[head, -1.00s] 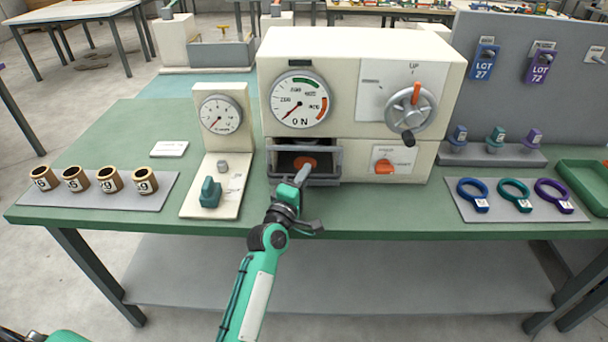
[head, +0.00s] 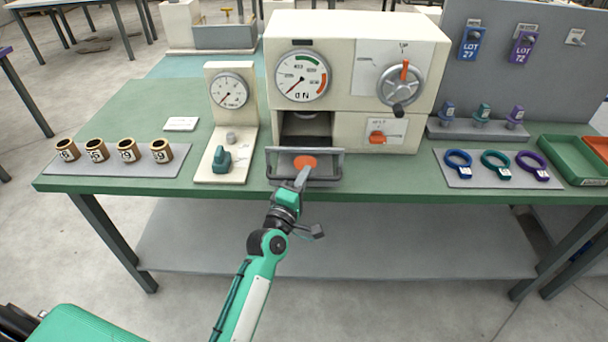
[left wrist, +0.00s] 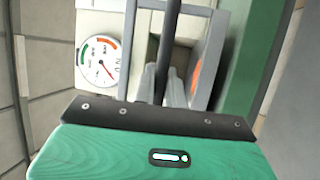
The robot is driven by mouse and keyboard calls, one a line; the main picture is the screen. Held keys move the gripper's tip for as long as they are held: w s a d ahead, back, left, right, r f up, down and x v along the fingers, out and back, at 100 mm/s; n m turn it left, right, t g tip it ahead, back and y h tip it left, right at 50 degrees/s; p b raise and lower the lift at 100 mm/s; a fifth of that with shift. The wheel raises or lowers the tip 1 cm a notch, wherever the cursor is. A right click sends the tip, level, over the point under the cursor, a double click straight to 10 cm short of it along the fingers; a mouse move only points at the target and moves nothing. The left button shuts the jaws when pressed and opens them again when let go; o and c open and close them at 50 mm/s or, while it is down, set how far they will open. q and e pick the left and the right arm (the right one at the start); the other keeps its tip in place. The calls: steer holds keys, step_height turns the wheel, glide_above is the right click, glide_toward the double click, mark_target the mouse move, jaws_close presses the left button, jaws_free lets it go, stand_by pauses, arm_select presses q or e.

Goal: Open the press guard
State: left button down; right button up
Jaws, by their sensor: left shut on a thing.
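The press guard (head: 330,151) is a grey bar frame at the front of the cream press (head: 430,45). It stands out from the press front, low before the dark opening (head: 305,126), which shows above its top bar. My left gripper (head: 303,176) reaches it from the front and is shut on the guard. In the left wrist view the guard's grey bars (left wrist: 212,55) run beside the fingers (left wrist: 164,85); the exact contact is partly hidden. An orange disc (head: 305,162) shows inside the frame. My right gripper is not in view.
A gauge stand (head: 232,120) with a teal knob stands left of the press. Several brown cups (head: 96,151) sit on a grey mat at left. Coloured rings (head: 495,160) and a green tray (head: 570,160) lie at right. The press has a crank wheel (head: 400,84) and orange knob.

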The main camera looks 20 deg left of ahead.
arm_select(q)
steer(key=c, duration=1.7)
jaws_free()
steer(key=shift+c, duration=0.2)
